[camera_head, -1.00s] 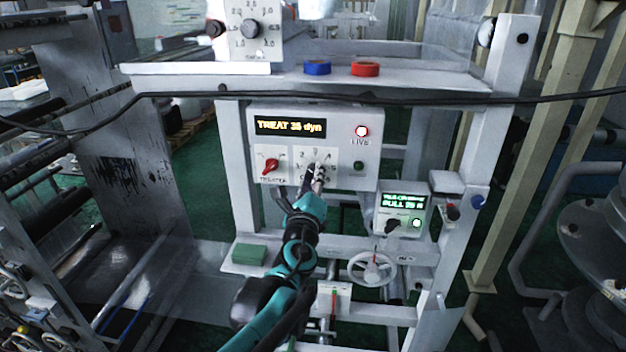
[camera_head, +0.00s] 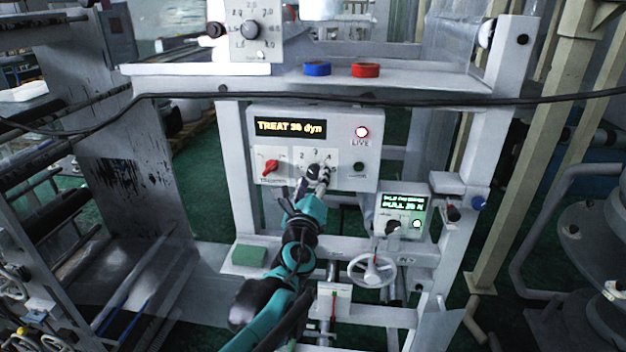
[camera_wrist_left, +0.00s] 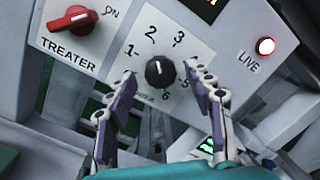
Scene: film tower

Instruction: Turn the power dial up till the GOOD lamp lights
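The power dial (camera_wrist_left: 160,72) is a black knob with a white mark, on a white plate numbered 1 to 6. Its mark points up, between 2 and 3. My left gripper (camera_wrist_left: 161,82) is open, with one finger on each side of the knob and gaps visible. In the head view the left gripper (camera_head: 321,172) covers the dial. The display (camera_head: 290,128) reads TREAT and thirty-something dyn; its last digit is blurred. A dark green lamp (camera_head: 359,170), unlit, sits right of the dial; its label is unreadable. My right gripper is out of view.
The red TREATER switch (camera_wrist_left: 73,18) is left of the dial. The red LIVE lamp (camera_head: 362,132) is lit. A smaller PULL display box (camera_head: 404,204) stands lower right, above a handwheel (camera_head: 372,270). A black cable (camera_head: 430,99) crosses above the panel.

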